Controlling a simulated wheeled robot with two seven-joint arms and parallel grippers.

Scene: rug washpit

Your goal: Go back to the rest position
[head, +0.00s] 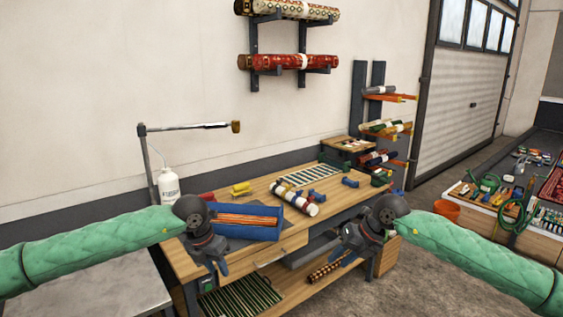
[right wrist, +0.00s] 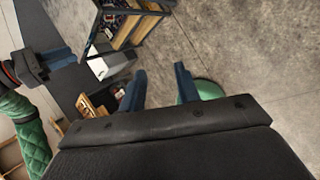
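My left gripper (head: 216,275) hangs in front of the wooden workbench (head: 255,262), pointing down, with its fingers apart and nothing seen between them. My right gripper (head: 345,256) hangs near the bench's right front corner, also pointing down. In the right wrist view its two blue fingers (right wrist: 160,88) are apart with nothing between them. Part of my left arm and gripper also shows at the left edge of that view (right wrist: 45,65). Both arms, in green quilted sleeves, reach in from the sides.
On the bench are a blue tray (head: 262,211) of orange sticks, a rolled rug (head: 295,199) and small yellow and blue things. A white bottle (head: 168,186) stands left. An orange bucket (head: 447,210) is on the floor right. Rolled rugs lie on wall racks (head: 290,62).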

